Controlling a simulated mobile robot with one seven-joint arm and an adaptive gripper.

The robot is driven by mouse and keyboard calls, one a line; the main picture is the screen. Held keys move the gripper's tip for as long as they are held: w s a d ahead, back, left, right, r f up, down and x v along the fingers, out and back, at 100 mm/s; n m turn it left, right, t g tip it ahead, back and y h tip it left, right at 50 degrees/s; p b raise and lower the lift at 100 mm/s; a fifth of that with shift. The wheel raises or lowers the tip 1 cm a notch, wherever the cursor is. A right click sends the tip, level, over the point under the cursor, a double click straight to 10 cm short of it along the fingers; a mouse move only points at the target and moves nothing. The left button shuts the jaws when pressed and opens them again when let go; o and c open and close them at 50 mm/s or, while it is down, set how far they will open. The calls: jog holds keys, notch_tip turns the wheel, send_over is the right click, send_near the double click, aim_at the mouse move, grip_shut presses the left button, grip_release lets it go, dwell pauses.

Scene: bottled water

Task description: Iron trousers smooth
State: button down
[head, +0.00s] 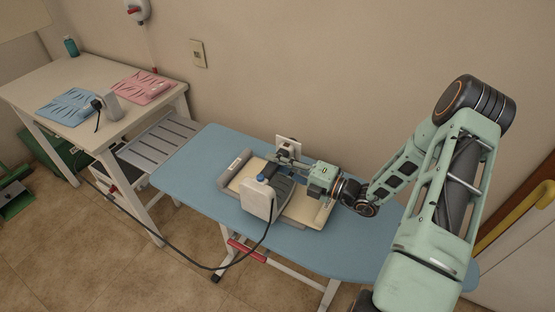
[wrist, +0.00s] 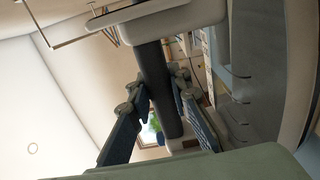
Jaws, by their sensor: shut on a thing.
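The iron (head: 257,200) has a white body with a black cord and is on or just above the blue ironing board (head: 190,175). Cream and grey cloth (head: 308,211), apparently the folded trousers, lies flat on the board under and around it. My gripper (head: 272,174) reaches in from the right and is shut on the iron's handle. The wrist view shows its fingers (wrist: 155,98) on both sides of the dark handle (wrist: 152,65). The iron and gripper hide part of the cloth, and I cannot tell whether the soleplate touches it.
A white table (head: 60,80) at the left holds blue folded cloth (head: 72,106), pink folded cloth (head: 142,87) and a teal bottle (head: 71,46). A grey slatted rack (head: 160,142) adjoins the board. The cord (head: 180,256) loops in front of the board. The wall is close behind.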

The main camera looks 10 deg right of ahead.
aim_at(273, 174)
jog(key=shift+s+a+r, duration=0.1)
jog(key=shift+a, duration=0.05)
jog(key=shift+s+a+p, duration=0.35)
jog(key=shift+s+a, duration=0.3)
jog(key=shift+s, duration=0.2)
jog(key=shift+s+a+p, duration=0.3)
jog(key=shift+s+a, duration=0.3)
jog(key=shift+s, duration=0.25)
jog(key=shift+w+d, duration=0.1)
jog(key=shift+w+d, duration=0.95)
jog(key=shift+w, duration=0.35)
jog(key=shift+w+d, duration=0.95)
jog(key=shift+w, duration=0.3)
jog(key=shift+a+r, duration=0.1)
jog(key=shift+a, duration=0.05)
